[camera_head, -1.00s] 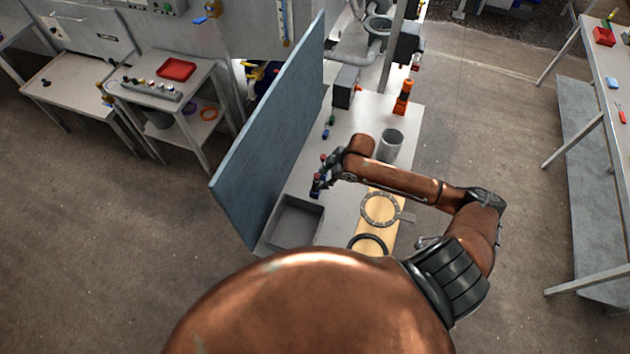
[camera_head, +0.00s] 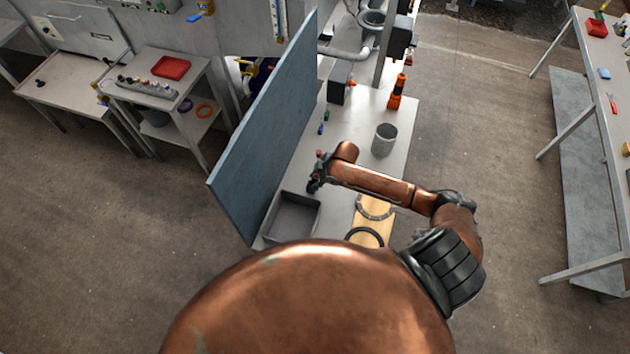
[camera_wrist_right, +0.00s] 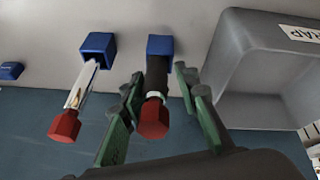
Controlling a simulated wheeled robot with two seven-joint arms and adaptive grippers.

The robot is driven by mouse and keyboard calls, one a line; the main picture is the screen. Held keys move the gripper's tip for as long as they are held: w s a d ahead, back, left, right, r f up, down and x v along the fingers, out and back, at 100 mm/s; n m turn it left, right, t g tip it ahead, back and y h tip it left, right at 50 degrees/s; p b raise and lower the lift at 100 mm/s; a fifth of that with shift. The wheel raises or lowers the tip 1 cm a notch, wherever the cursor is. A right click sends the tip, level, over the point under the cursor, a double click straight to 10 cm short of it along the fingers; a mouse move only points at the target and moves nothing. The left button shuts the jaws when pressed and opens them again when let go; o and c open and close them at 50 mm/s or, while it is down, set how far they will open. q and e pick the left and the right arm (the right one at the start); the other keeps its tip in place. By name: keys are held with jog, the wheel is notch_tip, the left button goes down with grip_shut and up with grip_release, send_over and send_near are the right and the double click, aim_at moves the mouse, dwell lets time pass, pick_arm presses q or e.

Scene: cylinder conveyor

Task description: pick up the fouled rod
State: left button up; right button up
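The fouled rod (camera_wrist_right: 157,78) shows in the right wrist view as a dark rod with a red cap and a blue end piece. A clear, shiny rod (camera_wrist_right: 82,84) with the same red and blue ends is left of it. My right gripper (camera_wrist_right: 160,88) is open, with its green-padded fingers on both sides of the dark rod. Narrow gaps seem to show between the fingers and the rod. In the head view my right gripper (camera_head: 316,184) is beside the blue-grey panel, and the rods there are mostly hidden. My left gripper is not in view.
A grey tray (camera_wrist_right: 228,65) with a label reading "RAP" is close right of the gripper. The blue-grey panel (camera_head: 262,130) rises left of the bench. A grey cup (camera_head: 384,140) and a wooden board (camera_head: 365,222) with rings are also on the bench.

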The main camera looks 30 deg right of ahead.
grip_shut()
jog(key=shift+r, duration=0.1)
dwell(0.3)
jog(key=shift+r+p, duration=0.7)
jog(key=shift+p, duration=0.1)
notch_tip(320, 180, up, 5)
jog(key=p, duration=0.4)
jog(key=shift+w+p, duration=0.1)
jog(key=shift+p, duration=0.25)
notch_tip(320, 180, up, 11)
jog(key=m+g+h+b, duration=0.2)
jog(key=m+b, duration=0.1)
jog(key=m, duration=0.1)
send_over(310, 185)
jog(key=shift+d+f, duration=0.2)
jog(key=shift+f, duration=1.05)
jog(key=shift+d+f, duration=0.15)
jog(key=shift+f, duration=1.05)
